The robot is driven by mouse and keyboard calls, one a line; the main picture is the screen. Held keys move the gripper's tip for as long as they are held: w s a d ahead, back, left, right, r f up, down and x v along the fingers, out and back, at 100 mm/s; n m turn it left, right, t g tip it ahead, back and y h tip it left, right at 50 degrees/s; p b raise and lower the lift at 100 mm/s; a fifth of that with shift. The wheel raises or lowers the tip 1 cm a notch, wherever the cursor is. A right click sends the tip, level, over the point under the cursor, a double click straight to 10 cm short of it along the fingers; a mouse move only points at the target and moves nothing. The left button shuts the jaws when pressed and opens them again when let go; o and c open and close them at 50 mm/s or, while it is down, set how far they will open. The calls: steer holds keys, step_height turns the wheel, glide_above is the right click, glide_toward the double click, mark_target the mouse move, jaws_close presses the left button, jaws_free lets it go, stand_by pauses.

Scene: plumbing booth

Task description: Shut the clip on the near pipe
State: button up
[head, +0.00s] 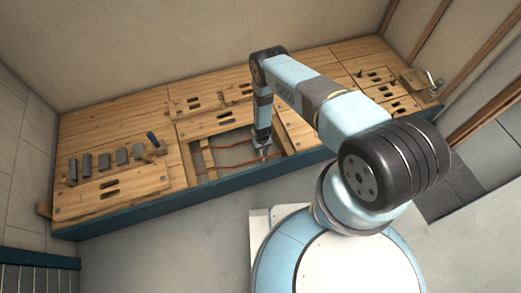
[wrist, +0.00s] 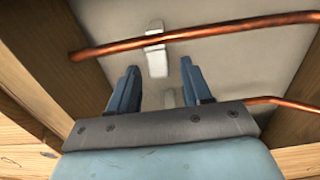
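Two copper pipes run through an opening in the wooden deck; in the head view the near pipe (head: 232,164) lies below the far one (head: 232,146). In the wrist view one copper pipe (wrist: 220,32) crosses the top, with a white clip (wrist: 155,42) on it and a pale tab (wrist: 157,64) hanging toward my fingers. Another pipe (wrist: 278,100) passes behind my gripper. I cannot tell which is the near one. My gripper (wrist: 160,85) is open, its blue fingers apart with nothing gripped. A small pale piece (wrist: 169,98) shows between them, partly hidden. The clip's closure is unclear.
Wooden beams (wrist: 42,50) border the opening on both sides. Several grey blocks (head: 105,160) stand on the deck (head: 110,118) at the left. A blue-handled tool (head: 153,139) is near them. A small tray (head: 413,80) sits at the far right.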

jaws_close()
steer(key=shift+a, duration=0.4)
steer(key=shift+d, duration=0.2)
steer(key=shift+s+d+t+y, duration=0.25)
steer(key=shift+s+t+y, duration=0.45)
steer(key=shift+t, duration=0.8)
steer(key=shift+s+d+f+t+y, duration=0.15)
steer(key=shift+s+t, duration=0.2)
steer(key=shift+t, duration=0.4)
steer(key=shift+s+r+t+y, duration=0.1)
steer(key=shift+s+t, duration=0.2)
steer(key=shift+t, duration=0.4)
steer(key=shift+s+d+f+t+y, duration=0.15)
steer(key=shift+s+t, duration=0.2)
steer(key=shift+t, duration=0.4)
steer(key=shift+s, duration=0.1)
steer(key=shift+c, duration=0.3)
jaws_free()
steer(key=shift+o, duration=0.4)
